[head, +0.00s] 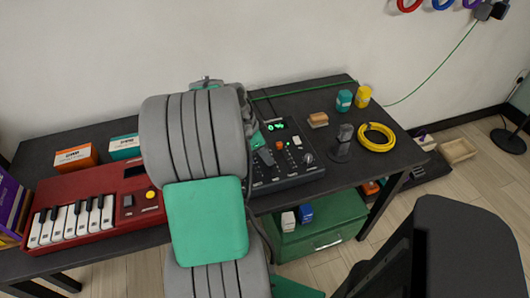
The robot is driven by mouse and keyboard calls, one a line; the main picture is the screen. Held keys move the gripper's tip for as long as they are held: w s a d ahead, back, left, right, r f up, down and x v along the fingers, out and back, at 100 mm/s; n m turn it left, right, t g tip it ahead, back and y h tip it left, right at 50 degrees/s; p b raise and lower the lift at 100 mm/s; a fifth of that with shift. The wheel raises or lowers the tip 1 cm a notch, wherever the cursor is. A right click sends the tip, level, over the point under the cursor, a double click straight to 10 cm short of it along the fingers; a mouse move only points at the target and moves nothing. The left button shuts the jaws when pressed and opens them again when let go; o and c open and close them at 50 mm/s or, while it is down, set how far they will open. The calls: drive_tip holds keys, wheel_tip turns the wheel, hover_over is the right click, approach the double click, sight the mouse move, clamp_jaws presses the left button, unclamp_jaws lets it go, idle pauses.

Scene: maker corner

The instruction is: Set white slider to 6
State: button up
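A dark mixer box (312,174) with sliders and knobs sits on the black table, its left part hidden behind my arm. A small display (275,126) at its back glows with green digits that I cannot read for sure. An orange cap (279,145) and a white cap (297,141) stand out on its panel. I cannot tell the white slider's setting. My grey and green arm rises in front of the mixer's left side. A small part of my gripper end (256,139) shows at the mixer's left edge; its fingertips are hidden.
A red keyboard (130,184) lies left of my arm, with orange (76,157) and teal boxes (124,147) behind it. Right of the mixer are a dark grey upright object (342,146), a yellow cable coil (376,137), teal (344,100) and yellow jars (363,96). A green cabinet (325,232) stands below.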

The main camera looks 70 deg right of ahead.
sight(256, 163)
drive_tip(key=v, duration=0.8)
drive_tip(key=w+a+r+n+t+p, duration=0.2)
drive_tip(key=w+a+r+n, duration=0.1)
drive_tip(key=w+a+n, duration=0.5)
drive_tip(key=w+a+r+n+t+p, duration=0.2)
drive_tip(key=w+a+n, duration=0.4)
drive_tip(key=w+a, duration=0.3)
drive_tip(key=s+a+r+n+t+y+p, duration=0.1)
drive_tip(key=a+n+t+y+p, duration=0.1)
drive_tip(key=a+n, duration=1.2)
drive_tip(key=a+y, duration=0.1)
drive_tip(key=a, duration=0.8)
drive_tip(key=shift+s+a+r+t, duration=0.2)
drive_tip(key=shift+s+a+t, duration=0.1)
drive_tip(key=shift+t, duration=0.1)
